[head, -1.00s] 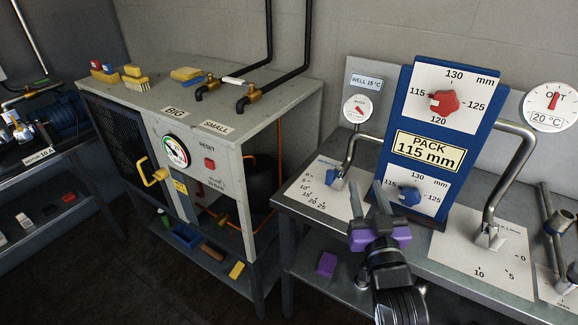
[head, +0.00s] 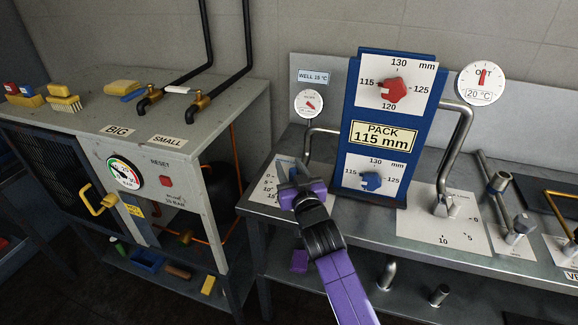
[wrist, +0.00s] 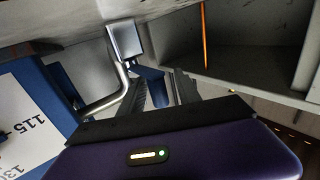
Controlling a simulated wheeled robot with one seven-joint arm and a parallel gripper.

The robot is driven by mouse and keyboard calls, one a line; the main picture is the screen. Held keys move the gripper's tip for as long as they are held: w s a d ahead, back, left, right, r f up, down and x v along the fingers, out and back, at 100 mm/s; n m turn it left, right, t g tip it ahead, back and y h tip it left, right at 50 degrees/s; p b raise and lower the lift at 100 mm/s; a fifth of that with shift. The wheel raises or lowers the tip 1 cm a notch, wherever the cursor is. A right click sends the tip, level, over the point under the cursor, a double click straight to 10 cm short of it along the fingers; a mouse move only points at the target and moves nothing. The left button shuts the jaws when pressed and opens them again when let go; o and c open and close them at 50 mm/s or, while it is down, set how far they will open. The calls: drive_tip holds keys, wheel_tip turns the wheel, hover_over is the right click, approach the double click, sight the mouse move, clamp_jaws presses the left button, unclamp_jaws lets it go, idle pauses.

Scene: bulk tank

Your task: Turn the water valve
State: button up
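The blue valve handle (wrist: 150,72) shows in the wrist view beside a grey metal block, ahead of and partly between my fingers. In the head view my gripper (head: 294,172) is over the left scale plate (head: 266,190), below the bent pipe (head: 308,143) and the WELL 15 °C gauge (head: 309,103). It mostly hides the handle there. In the wrist view my gripper (wrist: 160,82) has its fingers apart, one on each side of the handle's lower part. I cannot tell whether they touch it.
A blue panel (head: 350,100) with red and blue knobs stands just right of my gripper. A second bent pipe (head: 461,135) rises farther right. A white machine (head: 200,175) with a yellow handle stands left, across a gap from the bench.

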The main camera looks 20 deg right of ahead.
drive_tip(key=shift+w, duration=0.3)
clamp_jaws()
idle(1.3)
